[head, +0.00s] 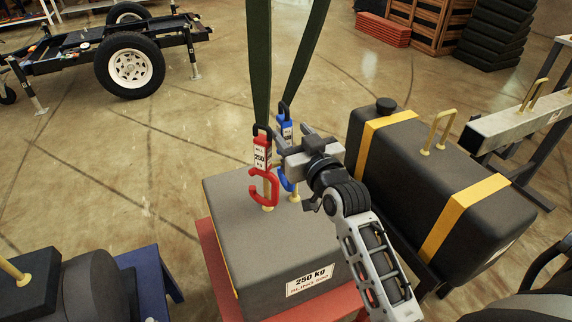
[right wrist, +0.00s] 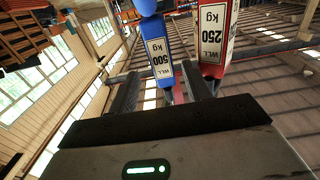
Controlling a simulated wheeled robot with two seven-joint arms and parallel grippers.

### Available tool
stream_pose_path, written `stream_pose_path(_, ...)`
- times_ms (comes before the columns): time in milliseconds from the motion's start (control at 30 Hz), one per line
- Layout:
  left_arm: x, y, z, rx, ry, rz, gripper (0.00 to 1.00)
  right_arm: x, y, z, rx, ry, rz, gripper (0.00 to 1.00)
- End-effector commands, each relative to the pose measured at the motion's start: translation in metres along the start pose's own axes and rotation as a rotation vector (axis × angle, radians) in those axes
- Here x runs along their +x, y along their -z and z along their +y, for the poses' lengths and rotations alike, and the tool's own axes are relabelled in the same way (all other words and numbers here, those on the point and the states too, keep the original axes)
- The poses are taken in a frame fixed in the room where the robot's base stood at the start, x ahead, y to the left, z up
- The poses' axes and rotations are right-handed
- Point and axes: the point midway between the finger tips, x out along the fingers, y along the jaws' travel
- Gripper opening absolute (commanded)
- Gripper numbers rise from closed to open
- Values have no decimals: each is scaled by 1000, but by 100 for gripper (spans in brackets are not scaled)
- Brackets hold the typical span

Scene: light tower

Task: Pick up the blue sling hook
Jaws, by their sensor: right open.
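The blue sling hook (head: 285,130) hangs from a green strap, partly hidden behind the red hook and my right gripper. In the right wrist view the blue hook (right wrist: 158,48), marked 500 kg, shows upside down between the two fingers. My right gripper (head: 297,145) is open beside the blue hook, reaching in from the right. Contact with the fingers cannot be told. The red sling hook (head: 262,160), marked 250 kg, hangs just left of the blue one; in the right wrist view the red hook (right wrist: 213,42) is outside the right finger. My left gripper is out of view.
Below the hooks stands a dark 250 kg block (head: 265,245) with yellow lifting loops on a red stand. A dark tank (head: 410,165) with yellow bands lies close on the right. Two green straps (head: 258,60) rise above the hooks. A wheeled trailer (head: 125,60) stands at back left.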

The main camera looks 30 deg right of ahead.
Motion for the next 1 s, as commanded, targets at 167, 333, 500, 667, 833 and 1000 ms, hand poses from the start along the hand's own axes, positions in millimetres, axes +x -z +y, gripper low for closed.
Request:
stream_pose_path(167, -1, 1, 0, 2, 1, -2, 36, 26, 3, -4, 3, 0, 3, 49)
stream_pose_path(333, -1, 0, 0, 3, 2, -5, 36, 46, 2, -4, 2, 0, 1, 49)
stream_pose_path(500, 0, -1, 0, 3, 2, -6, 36, 48, 1, -4, 1, 0, 0, 49)
stream_pose_path(667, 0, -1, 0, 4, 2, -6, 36, 48, 1, -4, 1, 0, 0, 32)
stream_pose_path(833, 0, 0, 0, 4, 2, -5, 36, 48, 1, -4, 1, 0, 0, 0)
stream_pose_path(1000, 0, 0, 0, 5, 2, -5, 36, 48, 6, -4, 0, -1, 11, 0)
